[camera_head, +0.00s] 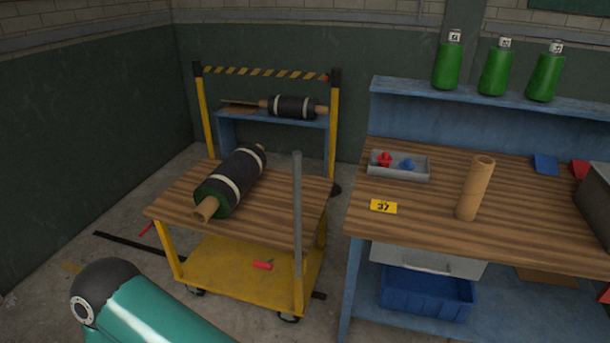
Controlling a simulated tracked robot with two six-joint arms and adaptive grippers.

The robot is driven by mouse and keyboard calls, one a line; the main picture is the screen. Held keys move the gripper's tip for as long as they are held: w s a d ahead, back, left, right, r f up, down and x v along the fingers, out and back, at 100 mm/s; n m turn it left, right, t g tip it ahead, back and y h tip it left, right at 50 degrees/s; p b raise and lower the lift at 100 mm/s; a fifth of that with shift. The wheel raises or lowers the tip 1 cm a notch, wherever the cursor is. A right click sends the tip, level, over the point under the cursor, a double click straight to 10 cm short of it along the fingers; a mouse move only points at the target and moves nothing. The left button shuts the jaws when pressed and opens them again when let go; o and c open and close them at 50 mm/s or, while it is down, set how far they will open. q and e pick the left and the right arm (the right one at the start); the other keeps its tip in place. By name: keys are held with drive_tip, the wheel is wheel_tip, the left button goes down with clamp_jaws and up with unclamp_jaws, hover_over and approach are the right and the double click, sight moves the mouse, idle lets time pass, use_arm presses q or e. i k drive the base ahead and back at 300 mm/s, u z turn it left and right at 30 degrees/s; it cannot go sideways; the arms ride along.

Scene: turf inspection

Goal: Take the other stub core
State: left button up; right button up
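A tan cardboard core tube (475,190) stands upright on the wooden workbench (430,225), right of a yellow tag marked 37 (384,207). A dark roll with two pale bands (236,182) lies on the wooden top of a yellow cart (285,215); a tan core end (206,209) sticks out of it at the near left. A second dark banded roll (292,107) lies on a blue rack (275,118) behind, with a tan core showing at its ends. I cannot tell which core is the stub core named. Neither of my grippers is in view.
A grey tray (400,175) on the bench holds a red and a blue piece. A grey post (297,230) rises at the cart's near right corner. A blue bin (428,294) sits under the bench.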

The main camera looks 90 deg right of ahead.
sight(482, 169)
drive_tip(key=u, duration=0.45)
drive_tip(key=i, duration=0.4)
drive_tip(key=z, duration=2.55)
drive_tip(key=i, duration=0.3)
drive_tip(key=z, duration=2.35)
drive_tip(key=k, duration=0.25)
drive_tip(key=z, duration=0.5)
drive_tip(key=i, duration=1.3)
drive_tip(key=u, duration=0.5)
